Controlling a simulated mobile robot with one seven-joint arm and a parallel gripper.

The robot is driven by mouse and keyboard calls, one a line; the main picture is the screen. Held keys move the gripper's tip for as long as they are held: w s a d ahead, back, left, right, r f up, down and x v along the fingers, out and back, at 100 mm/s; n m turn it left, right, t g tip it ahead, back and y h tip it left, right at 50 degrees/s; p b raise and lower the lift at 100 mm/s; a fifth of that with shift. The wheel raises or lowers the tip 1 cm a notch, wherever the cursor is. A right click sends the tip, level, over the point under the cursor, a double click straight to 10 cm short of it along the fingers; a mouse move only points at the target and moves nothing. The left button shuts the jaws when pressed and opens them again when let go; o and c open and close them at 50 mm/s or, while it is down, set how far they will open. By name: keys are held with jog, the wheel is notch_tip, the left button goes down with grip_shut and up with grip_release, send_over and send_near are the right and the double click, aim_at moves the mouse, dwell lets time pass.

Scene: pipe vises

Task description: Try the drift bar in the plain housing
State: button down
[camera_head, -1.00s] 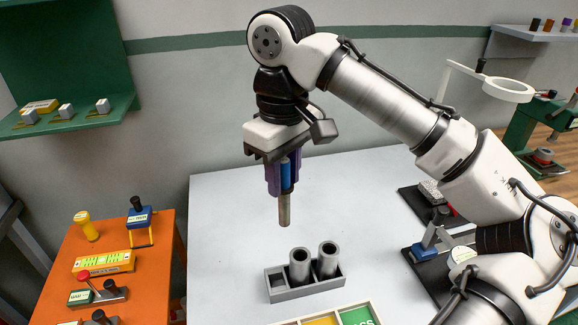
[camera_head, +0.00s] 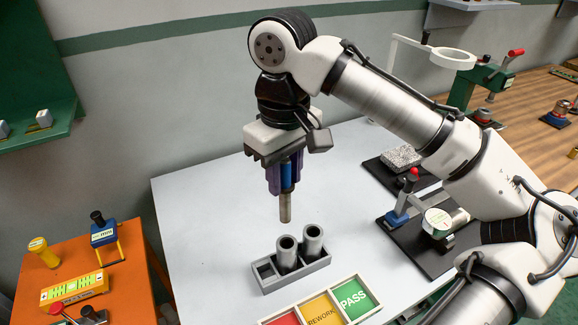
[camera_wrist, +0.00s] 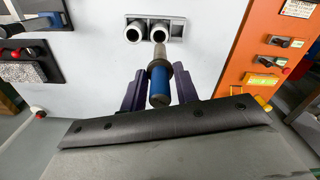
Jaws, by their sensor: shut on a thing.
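My gripper (camera_head: 284,182) is shut on the drift bar, a blue-handled tool with a bare metal rod (camera_head: 285,209). The bar hangs upright, rod down, above the white table. Two grey hollow cylinders, the housings, stand side by side in a grey rack (camera_head: 262,287): a left one (camera_head: 287,252) and a right one (camera_head: 312,240). I cannot tell which is the plain one. In the head view the rod tip is apart from the left cylinder, just above it in the picture. The wrist view shows the blue handle (camera_wrist: 160,84) between my purple fingers and the rod pointing toward the cylinders.
The rack's left compartment (camera_head: 265,268) is empty. A red, yellow and green tray marked REWORK and PASS (camera_head: 320,311) lies in front. A dial gauge stand (camera_head: 438,222) and a rough grey block (camera_head: 401,157) are at the right. An orange table (camera_head: 112,290) stands left. The table's left middle is clear.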

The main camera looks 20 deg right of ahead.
jog(key=shift+s+f, duration=0.1)
jog(key=shift+f, duration=0.1)
jog(key=b, duration=0.5)
send_over(287, 221)
jog(key=f, duration=0.4)
jog(key=shift+w+d, duration=0.1)
jog(key=shift+w, duration=0.3)
jog(key=shift+f, duration=1)
jog(key=shift+p, duration=0.5)
jog(key=shift+f+b, duration=0.75)
jog(key=shift+f, duration=0.95)
dwell(1.3)
jog(key=c, duration=1.4)
grip_release()
